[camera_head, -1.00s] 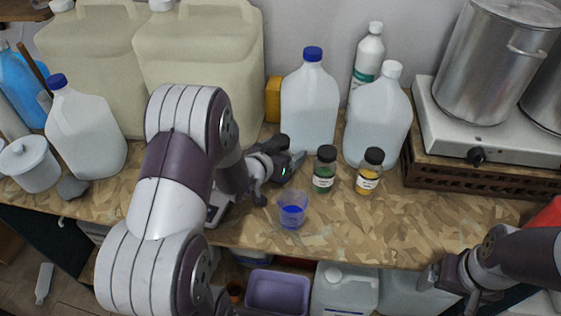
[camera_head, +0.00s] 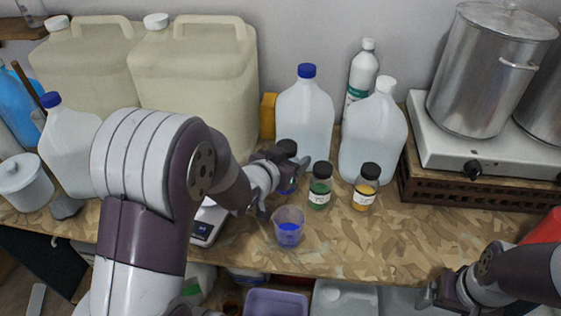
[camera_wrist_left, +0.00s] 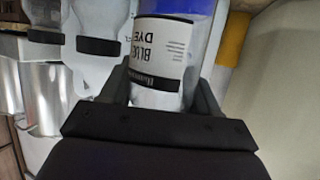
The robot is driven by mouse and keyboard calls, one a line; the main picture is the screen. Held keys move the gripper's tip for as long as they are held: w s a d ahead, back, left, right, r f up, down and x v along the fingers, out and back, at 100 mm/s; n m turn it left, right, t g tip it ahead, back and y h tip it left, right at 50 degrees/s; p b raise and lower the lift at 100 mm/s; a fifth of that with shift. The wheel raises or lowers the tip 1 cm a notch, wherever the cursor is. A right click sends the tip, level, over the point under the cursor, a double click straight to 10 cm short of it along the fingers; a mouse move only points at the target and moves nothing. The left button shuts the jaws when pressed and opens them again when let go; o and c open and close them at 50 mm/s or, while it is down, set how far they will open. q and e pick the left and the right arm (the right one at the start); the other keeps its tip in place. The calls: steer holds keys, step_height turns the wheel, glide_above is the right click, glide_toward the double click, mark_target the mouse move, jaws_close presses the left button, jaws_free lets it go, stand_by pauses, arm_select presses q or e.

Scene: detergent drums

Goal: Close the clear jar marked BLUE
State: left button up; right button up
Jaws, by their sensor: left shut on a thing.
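The clear jar marked BLUE (camera_wrist_left: 158,55) shows upside down in the left wrist view, with a "BLUE DYE" label and blue contents. It stands between the two fingers of my left gripper (camera_wrist_left: 160,100), which is shut on it. In the head view the jar (camera_head: 287,186) is mostly hidden by my left gripper (camera_head: 280,172). A black round cap-like shape (camera_head: 287,147) shows at its top; whether it is seated cannot be told. My right gripper (camera_head: 443,292) is at the lower right, away from the jar; its finger opening is unclear.
A clear cup of blue liquid (camera_head: 288,227) stands in front of the jar. A green jar (camera_head: 319,190) and a yellow jar (camera_head: 364,190), both black-capped, stand to the right. Jugs (camera_head: 305,115) stand behind. A scale (camera_head: 208,222) is partly hidden by my arm.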

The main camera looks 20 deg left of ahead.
arm_select(q)
steer(key=s+d+r, duration=0.4)
steer(key=d, duration=0.2)
steer(key=shift+r, duration=0.15)
steer(key=shift+o, duration=1.2)
steer(key=shift+s, duration=0.1)
steer(key=c, duration=0.7)
steer(key=shift+o, duration=0.2)
